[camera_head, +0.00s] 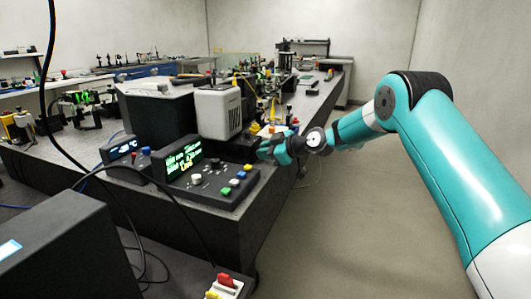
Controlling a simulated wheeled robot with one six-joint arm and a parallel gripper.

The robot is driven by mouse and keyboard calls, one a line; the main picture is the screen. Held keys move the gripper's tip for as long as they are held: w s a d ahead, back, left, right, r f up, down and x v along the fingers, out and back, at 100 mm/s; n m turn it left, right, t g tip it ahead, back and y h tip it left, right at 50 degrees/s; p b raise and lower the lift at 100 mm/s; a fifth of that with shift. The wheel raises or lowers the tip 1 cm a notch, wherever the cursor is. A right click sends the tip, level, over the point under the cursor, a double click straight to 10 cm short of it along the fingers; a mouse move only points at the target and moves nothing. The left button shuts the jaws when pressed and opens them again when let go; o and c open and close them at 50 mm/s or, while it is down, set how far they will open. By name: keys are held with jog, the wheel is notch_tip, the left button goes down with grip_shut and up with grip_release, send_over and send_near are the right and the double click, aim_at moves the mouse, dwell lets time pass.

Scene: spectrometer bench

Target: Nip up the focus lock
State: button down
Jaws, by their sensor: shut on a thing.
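My gripper (268,150) is at the right edge of the optical bench (245,197), just right of the white box and behind the control panel. It is small in the head view and its fingers point left toward the bench. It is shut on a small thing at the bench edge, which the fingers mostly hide. I cannot tell from this view whether that thing is the focus lock. No focus lock can be made out for certain elsewhere.
A control panel (232,182) with a green-lit screen and coloured buttons stands at the bench's near corner. A white box (218,112) and a dark box (158,118) stand behind it. Optical mounts crowd the bench further back. The floor (340,215) right of the bench is clear.

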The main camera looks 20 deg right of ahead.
jog(key=shift+m+g, duration=0.3)
dwell(0.5)
jog(key=c, duration=1.4)
grip_release()
jog(key=shift+o, duration=0.2)
jog(key=shift+d, duration=0.1)
jog(key=b+v, duration=0.2)
jog(key=v, duration=1.5)
jog(key=shift+d, duration=0.25)
jog(key=shift+f, duration=0.1)
